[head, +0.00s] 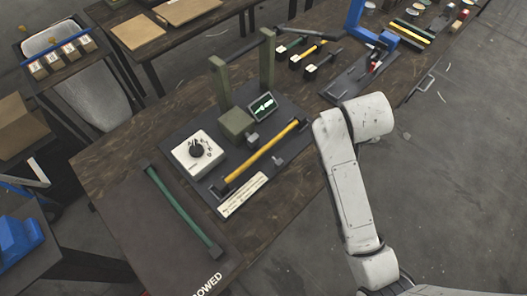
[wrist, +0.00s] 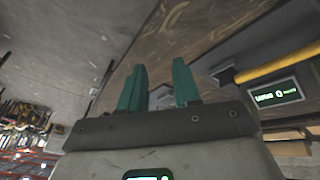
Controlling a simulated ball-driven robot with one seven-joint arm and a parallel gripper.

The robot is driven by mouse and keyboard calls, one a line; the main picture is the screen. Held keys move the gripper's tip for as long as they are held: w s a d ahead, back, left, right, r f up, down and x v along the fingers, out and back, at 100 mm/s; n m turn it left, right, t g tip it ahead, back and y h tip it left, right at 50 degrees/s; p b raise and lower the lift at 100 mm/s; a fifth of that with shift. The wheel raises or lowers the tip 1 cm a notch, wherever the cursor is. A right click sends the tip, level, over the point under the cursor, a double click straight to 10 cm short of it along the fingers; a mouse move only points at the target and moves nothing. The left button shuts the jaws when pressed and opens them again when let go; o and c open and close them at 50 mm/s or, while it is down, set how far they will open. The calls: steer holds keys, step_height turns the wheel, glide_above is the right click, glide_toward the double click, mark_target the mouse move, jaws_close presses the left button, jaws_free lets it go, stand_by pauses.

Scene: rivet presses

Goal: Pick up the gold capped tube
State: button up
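My gripper (wrist: 159,85) shows in the wrist view with its two green fingers apart. Nothing is clearly held between them; a grey shape (wrist: 161,97) behind them is unclear. In the head view only my white arm shows at the right of the bench, and the gripper itself cannot be made out.
A green-handled bar (head: 182,208) lies on a dark mat. A blue press (head: 357,28) stands farther back. Open floor lies right.

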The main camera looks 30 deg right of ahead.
steer(key=w+r+m+b, duration=0.2)
steer(key=w+r+m, duration=0.2)
steer(key=w, duration=0.3)
steer(key=m+g+y+b, duration=0.2)
steer(key=m+y+b, duration=0.1)
steer(key=m+y, duration=0.15)
glide_above(272, 142)
steer(key=shift+m+h, duration=0.25)
steer(key=shift+m, duration=0.1)
steer(key=f, duration=0.4)
steer(key=f+p, duration=0.1)
steer(key=f, duration=0.1)
steer(key=shift+w+a, duration=0.15)
steer(key=shift+a, duration=0.15)
steer(key=shift+d+f+p, duration=0.15)
steer(key=shift+f+p, duration=0.05)
steer(key=shift+f, duration=1.15)
steer(key=shift+d+f+p, duration=0.1)
steer(key=shift+f+p, duration=0.1)
steer(key=shift+f, duration=1.1)
jaws_close()
